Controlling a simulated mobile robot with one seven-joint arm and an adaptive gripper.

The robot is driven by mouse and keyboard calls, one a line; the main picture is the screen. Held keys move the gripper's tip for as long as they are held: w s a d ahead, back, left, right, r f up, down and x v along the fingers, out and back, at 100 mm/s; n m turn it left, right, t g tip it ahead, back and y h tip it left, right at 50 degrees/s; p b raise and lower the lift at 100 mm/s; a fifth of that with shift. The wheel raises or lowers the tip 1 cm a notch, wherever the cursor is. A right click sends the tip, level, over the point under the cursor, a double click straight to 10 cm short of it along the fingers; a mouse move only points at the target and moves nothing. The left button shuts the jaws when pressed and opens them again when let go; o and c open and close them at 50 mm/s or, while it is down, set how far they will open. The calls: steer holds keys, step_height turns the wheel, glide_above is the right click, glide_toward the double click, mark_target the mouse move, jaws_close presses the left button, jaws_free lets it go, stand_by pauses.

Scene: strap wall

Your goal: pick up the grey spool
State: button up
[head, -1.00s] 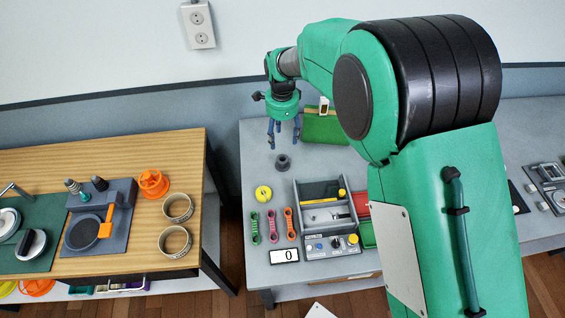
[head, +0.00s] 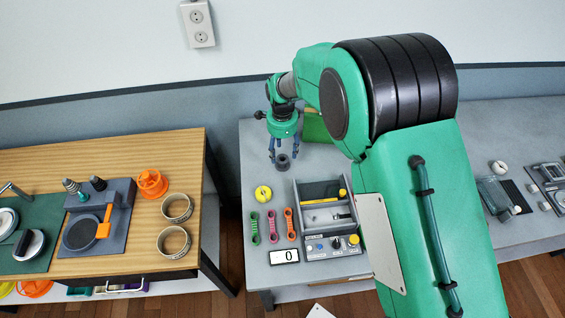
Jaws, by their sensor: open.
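The grey spool (head: 283,163) is a small dark grey ring-shaped piece with a hole in its top. It stands on the grey bench (head: 252,150) near the back left. My gripper (head: 283,158) points down over the spool with its blue fingers spread. The fingertips are around or just above the spool's upper part; I cannot tell whether they touch it. The gripper is open.
A yellow spool (head: 263,193) and coloured strap pieces (head: 272,226) lie in front of the grey spool. A grey tray unit (head: 325,205) with a control panel stands to the right. A green box (head: 316,128) is behind my arm.

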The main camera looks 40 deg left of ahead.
mark_target(283, 159)
steer(key=shift+f, duration=0.15)
steer(key=shift+d+f+b, duration=0.1)
steer(key=shift+f+b, duration=0.45)
steer(key=shift+f, duration=1.9)
steer(key=c, duration=1.2)
